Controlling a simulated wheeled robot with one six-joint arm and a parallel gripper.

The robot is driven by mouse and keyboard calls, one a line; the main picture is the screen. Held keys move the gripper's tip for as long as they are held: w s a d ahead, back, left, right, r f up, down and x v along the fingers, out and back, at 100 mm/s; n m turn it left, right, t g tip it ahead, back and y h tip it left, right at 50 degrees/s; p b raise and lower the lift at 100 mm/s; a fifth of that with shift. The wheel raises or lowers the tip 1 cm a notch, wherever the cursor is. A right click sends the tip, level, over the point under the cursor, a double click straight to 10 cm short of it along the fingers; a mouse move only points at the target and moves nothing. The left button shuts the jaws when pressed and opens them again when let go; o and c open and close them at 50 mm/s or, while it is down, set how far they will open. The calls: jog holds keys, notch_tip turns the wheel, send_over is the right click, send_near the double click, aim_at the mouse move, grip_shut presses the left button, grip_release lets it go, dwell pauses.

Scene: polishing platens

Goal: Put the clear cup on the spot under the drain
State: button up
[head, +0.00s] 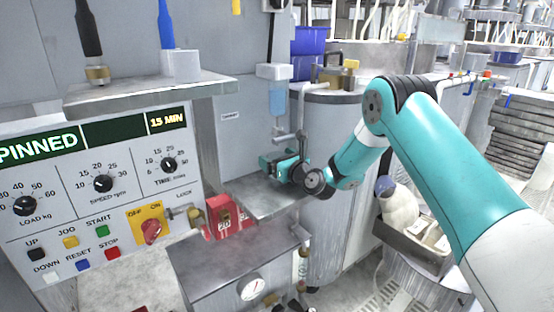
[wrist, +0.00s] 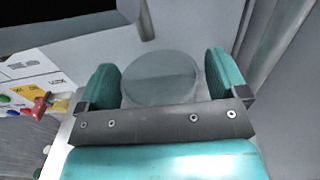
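A round, grey, see-through cup (wrist: 160,78) is between the two teal fingers of my gripper (wrist: 163,80) in the wrist view. In the head view my gripper (head: 284,164) is low beside the grey cabinet, just below the drain pipe (head: 290,136). The cup cannot be made out there. The marked spot is not visible in either view.
The control panel (head: 100,185) with knobs and buttons is left of my gripper. A red block (head: 230,218) is in front, near a metal ledge (head: 262,197). A large grey drum (head: 338,130) stands close on the right. A clear blue-tinted container (head: 277,95) hangs above.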

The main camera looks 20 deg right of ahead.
jog(key=shift+r, duration=0.2)
jog(key=b+v, duration=0.3)
jog(key=v, duration=0.8)
jog(key=shift+s+f, duration=0.1)
jog(key=shift+f, duration=0.05)
jog(key=shift+s, duration=0.25)
jog(key=s+a+r+n+g+y, duration=0.35)
jog(key=s+a+n+g, duration=0.25)
jog(key=s+a+n, duration=0.45)
jog(key=s+a+r+n+g+y, duration=0.3)
jog(key=s+a+r+n+g, duration=0.3)
jog(key=n, duration=0.7)
jog(key=s+d+n+g+h, duration=0.2)
jog(key=s+n+h, duration=0.2)
jog(key=s+n, duration=0.4)
jog(key=s+d+f+n+g+h, duration=0.1)
jog(key=s+d+n+g+h, duration=0.1)
jog(key=s+n, duration=0.6)
jog(key=s+g+h, duration=0.1)
jog(key=s+h, duration=0.1)
jog(key=s, duration=0.2)
jog(key=shift+s+f, duration=0.25)
jog(key=shift+d, duration=0.1)
